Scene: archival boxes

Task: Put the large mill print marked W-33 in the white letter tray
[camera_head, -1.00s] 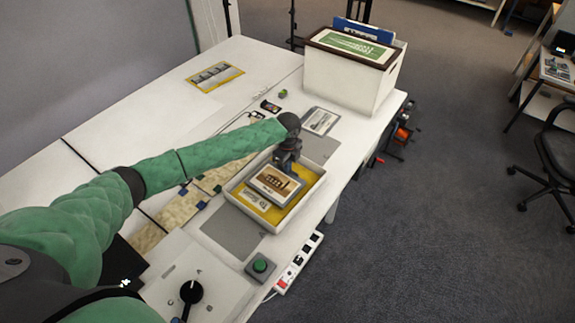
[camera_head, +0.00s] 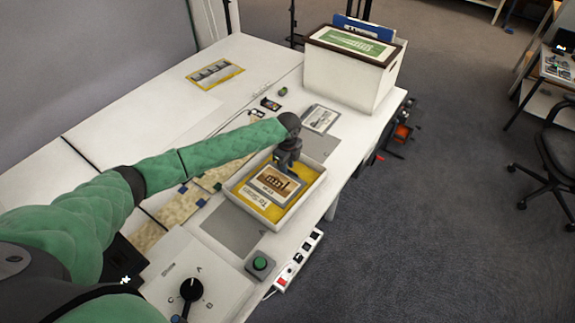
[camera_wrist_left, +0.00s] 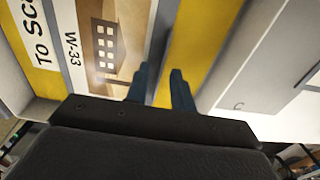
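The mill print W-33 (camera_head: 274,185), a pale card with a brown mill picture, lies inside the white letter tray (camera_head: 271,222). The tray has a yellow floor and a "TO SC..." label, partly cut off in the left wrist view. There the print (camera_wrist_left: 108,45) shows its W-33 mark and appears flat. My left gripper (camera_head: 285,172) is at the print's far edge, pointing down. In the left wrist view its two blue fingers (camera_wrist_left: 163,80) stand a little apart near that edge, with a yellow strip seen between them. My right gripper is not in view.
A white bin (camera_head: 345,78) with a framed green picture on top stands at the back right. A grey print (camera_head: 320,118) lies behind the tray, a yellow-edged one (camera_head: 214,74) farther left. A green button (camera_head: 260,263) and dial box (camera_head: 192,289) are in front.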

